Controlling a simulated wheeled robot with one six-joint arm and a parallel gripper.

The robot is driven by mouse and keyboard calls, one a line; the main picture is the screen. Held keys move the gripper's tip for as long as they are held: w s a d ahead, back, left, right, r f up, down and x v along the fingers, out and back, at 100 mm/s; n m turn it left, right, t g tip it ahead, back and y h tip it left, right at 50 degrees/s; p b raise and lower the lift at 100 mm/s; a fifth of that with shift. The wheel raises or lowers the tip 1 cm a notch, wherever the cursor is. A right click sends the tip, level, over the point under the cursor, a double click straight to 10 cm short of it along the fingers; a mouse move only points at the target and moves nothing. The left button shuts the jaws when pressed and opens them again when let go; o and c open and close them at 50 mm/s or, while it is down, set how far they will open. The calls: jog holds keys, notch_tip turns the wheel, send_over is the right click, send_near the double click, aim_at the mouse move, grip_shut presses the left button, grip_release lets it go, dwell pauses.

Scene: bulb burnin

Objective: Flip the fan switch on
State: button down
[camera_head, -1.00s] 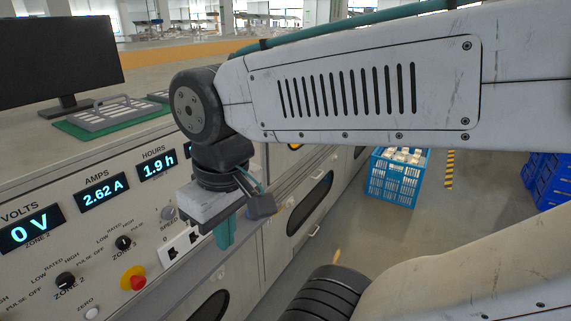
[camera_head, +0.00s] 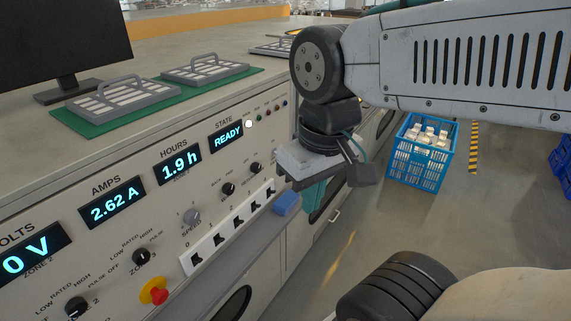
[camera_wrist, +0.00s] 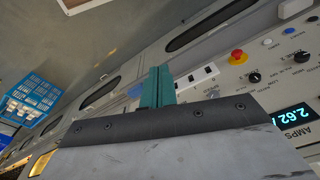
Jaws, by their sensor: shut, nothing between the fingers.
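The row of black rocker switches sits on a white strip (camera_head: 228,232) on the sloped front of the control panel. Several switches show in the head view; I cannot read which is the fan switch, nor tell their positions. In the wrist view, part of the strip (camera_wrist: 197,75) shows right of the fingers. My gripper (camera_head: 313,197) hangs beyond the strip's right end in the head view, apart from the switches. Its teal fingers are together and empty in the wrist view (camera_wrist: 158,85), where they hide part of the panel front.
A red emergency button on a yellow base (camera_head: 155,291) and several black knobs (camera_head: 142,256) surround the strip. A blue object (camera_head: 286,203) is on the ledge near my gripper. Metal trays (camera_head: 115,101) lie on a green mat above. A blue crate (camera_head: 421,152) stands on the floor.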

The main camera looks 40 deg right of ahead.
jog(key=w+a+f+m+g+y, duration=0.4)
jog(key=w+a+m+y, duration=0.1)
jog(key=w+m+y, duration=0.3)
jog(key=w+d+f+m+t+y, duration=0.3)
jog(key=w+d+m+t+y, duration=0.35)
jog(key=w, duration=0.45)
jog(key=w+d+f+m+t+h, duration=0.3)
jog(key=d+f+m+t, duration=0.4)
jog(key=d, duration=0.3)
jog(key=w+d+f+m+t+h, duration=0.3)
jog(key=d+f+m+t+h, duration=0.1)
jog(key=d+f+m+t, duration=0.4)
jog(key=d+f+m, duration=0.1)
jog(key=d+m, duration=0.1)
jog(key=d, duration=0.1)
jog(key=shift+d+f+h, duration=0.15)
jog(key=shift+d+h, duration=0.05)
jog(key=shift+h, duration=0.15)
jog(key=shift+w, duration=0.2)
jog(key=x, duration=1)
